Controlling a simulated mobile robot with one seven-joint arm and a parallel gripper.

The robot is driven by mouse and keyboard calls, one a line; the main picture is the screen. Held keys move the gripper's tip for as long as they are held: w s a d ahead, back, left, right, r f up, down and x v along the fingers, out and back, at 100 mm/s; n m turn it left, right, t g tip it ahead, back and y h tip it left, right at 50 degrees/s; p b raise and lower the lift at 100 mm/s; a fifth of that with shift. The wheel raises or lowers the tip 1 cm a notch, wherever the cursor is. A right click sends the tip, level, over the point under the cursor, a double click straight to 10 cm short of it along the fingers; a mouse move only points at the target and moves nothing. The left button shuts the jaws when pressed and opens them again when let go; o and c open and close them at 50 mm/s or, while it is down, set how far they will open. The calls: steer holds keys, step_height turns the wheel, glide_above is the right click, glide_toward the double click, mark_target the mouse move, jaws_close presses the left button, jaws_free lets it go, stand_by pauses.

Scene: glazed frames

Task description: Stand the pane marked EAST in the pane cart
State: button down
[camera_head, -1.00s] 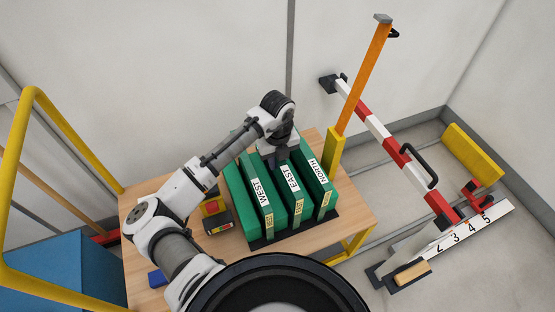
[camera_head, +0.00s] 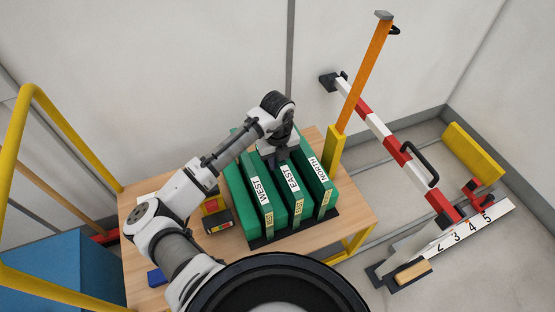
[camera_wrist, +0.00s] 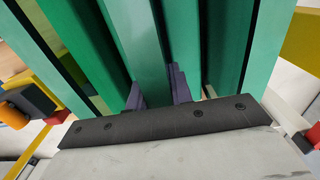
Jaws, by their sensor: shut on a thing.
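The pane marked EAST (camera_head: 291,178) is green with a white label. It stands on edge in a dark rack on the wooden table, between the WEST pane (camera_head: 260,190) and the NORTH pane (camera_head: 320,173). My gripper (camera_head: 277,162) is over its top edge. In the wrist view the dark fingers of my gripper (camera_wrist: 156,93) are on either side of a green pane and shut on it. The likely pane cart (camera_head: 465,235), with a white strip numbered 2 to 5, is on the floor at the lower right. Its slots are hard to make out.
The wooden table (camera_head: 350,215) has bare room right of the rack. A yellow and red object (camera_head: 213,213) sits left of it. A red and white barrier (camera_head: 390,143) and an orange post (camera_head: 364,75) stand between table and cart. A yellow rail (camera_head: 70,120) is at left.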

steer(key=shift+f, duration=0.25)
stand_by(0.4)
steer(key=c, duration=1.2)
jaws_free()
steer(key=shift+o, duration=0.2)
steer(key=shift+f, duration=0.1)
